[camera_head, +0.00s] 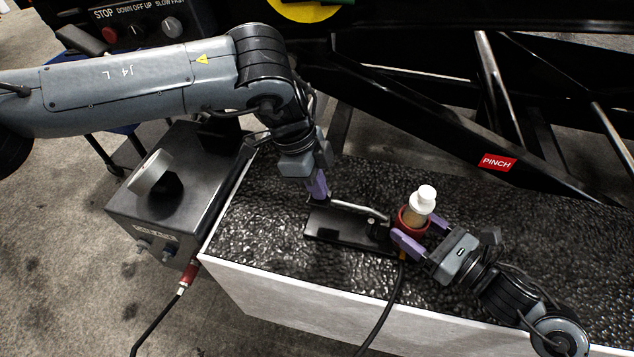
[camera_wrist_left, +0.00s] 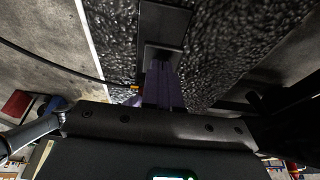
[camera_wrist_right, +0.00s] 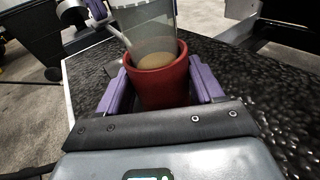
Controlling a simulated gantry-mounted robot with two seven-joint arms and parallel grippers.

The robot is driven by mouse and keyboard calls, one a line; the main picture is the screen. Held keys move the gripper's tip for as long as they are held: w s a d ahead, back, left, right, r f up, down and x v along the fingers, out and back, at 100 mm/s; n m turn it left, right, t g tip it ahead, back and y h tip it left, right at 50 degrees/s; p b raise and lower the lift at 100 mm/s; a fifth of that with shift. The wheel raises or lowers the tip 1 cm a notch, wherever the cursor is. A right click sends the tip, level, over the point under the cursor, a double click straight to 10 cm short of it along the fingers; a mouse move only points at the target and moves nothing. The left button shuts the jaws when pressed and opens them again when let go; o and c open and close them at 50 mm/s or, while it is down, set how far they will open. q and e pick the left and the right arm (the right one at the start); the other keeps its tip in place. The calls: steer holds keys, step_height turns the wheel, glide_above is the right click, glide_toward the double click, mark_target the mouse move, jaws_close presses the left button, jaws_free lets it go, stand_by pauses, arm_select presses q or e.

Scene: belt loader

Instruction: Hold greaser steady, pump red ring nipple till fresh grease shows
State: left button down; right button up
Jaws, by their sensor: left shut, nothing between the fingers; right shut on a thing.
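The greaser stands on the black textured surface; it has a dark flat base (camera_head: 335,228), a red cup (camera_head: 413,218) and a reservoir with a white cap (camera_head: 426,195). Its silver lever (camera_head: 360,209) points left. My right gripper (camera_head: 417,228) is shut around the red cup; the right wrist view shows purple fingers on both sides of the cup (camera_wrist_right: 160,85), with tan grease in the clear reservoir (camera_wrist_right: 150,45). My left gripper (camera_head: 318,192) is shut and empty at the lever's left end; contact is unclear. It also shows in the left wrist view (camera_wrist_left: 163,85). I cannot make out a red ring nipple.
A black hose (camera_head: 388,305) runs from the greaser over the white front edge (camera_head: 290,295). A dark control box (camera_head: 165,205) with a red-plugged cable stands at left. The black loader frame with a red PINCH label (camera_head: 497,162) lies behind.

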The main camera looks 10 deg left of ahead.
arm_select(q)
steer(key=shift+a+f+h, duration=0.2)
steer(key=shift+f+h, duration=0.55)
steer(key=shift+f, duration=0.25)
steer(key=shift+a+f+h, duration=0.2)
steer(key=shift+f+h, duration=0.5)
steer(key=shift+f, duration=0.25)
steer(key=shift+a+f+h, duration=0.2)
steer(key=shift+f+h, duration=0.55)
steer(key=shift+f, duration=0.25)
steer(key=shift+a+f, duration=0.1)
steer(key=shift+f, duration=0.2)
steer(key=shift+a+r, duration=0.1)
steer(key=shift+r, duration=0.4)
steer(key=d+r+v, duration=0.1)
steer(key=v, duration=1.2)
steer(key=shift+r, duration=0.4)
steer(key=shift+d, duration=0.1)
